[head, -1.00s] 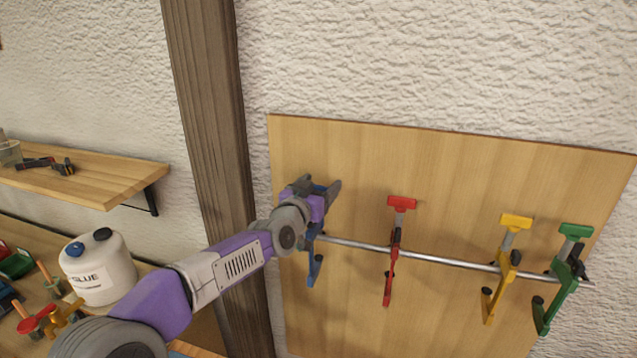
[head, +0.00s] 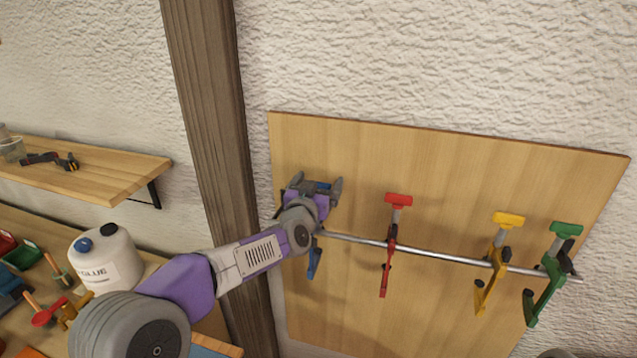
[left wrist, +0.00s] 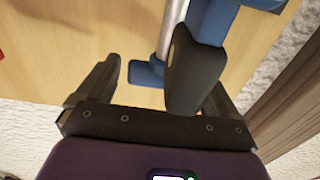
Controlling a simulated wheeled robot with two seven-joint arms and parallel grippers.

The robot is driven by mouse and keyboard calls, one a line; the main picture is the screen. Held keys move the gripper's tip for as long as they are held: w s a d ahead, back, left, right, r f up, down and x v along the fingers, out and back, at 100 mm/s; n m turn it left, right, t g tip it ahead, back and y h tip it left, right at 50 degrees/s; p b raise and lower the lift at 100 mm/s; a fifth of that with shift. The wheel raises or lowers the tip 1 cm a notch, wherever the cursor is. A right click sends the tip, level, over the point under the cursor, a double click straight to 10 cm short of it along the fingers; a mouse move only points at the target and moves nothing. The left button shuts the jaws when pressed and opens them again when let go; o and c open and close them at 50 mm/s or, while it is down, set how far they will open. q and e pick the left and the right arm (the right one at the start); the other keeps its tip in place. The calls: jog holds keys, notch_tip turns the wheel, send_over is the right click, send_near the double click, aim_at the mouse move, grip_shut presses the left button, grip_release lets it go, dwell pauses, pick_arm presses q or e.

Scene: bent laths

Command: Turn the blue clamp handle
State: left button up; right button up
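The blue clamp (head: 314,264) hangs at the left end of the metal rod, partly hidden behind my left gripper (head: 318,184) in the head view. In the left wrist view the clamp's blue body (left wrist: 212,20) is at the top right, with a blue pad (left wrist: 146,74) beside the rod. Its black handle (left wrist: 193,72) reaches down between the fingers of my left gripper (left wrist: 162,80), much closer to the right finger and partly covering it. The fingers are wide apart, with a clear gap on the left. Whether the right finger touches the handle I cannot tell. My right gripper is out of view.
A red clamp (head: 391,246), a yellow clamp (head: 494,267) and a green clamp (head: 551,285) hang further right on the metal rod (head: 440,254). The wooden board (head: 440,160) lies behind them. A wooden post (head: 211,140) stands left of the board. A glue bottle (head: 105,262) stands lower left.

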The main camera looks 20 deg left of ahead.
pick_arm(q)
jog(key=shift+s+r, duration=0.1)
jog(key=s+b, duration=0.1)
jog(key=s, duration=0.6)
jog(key=shift+s, duration=0.2)
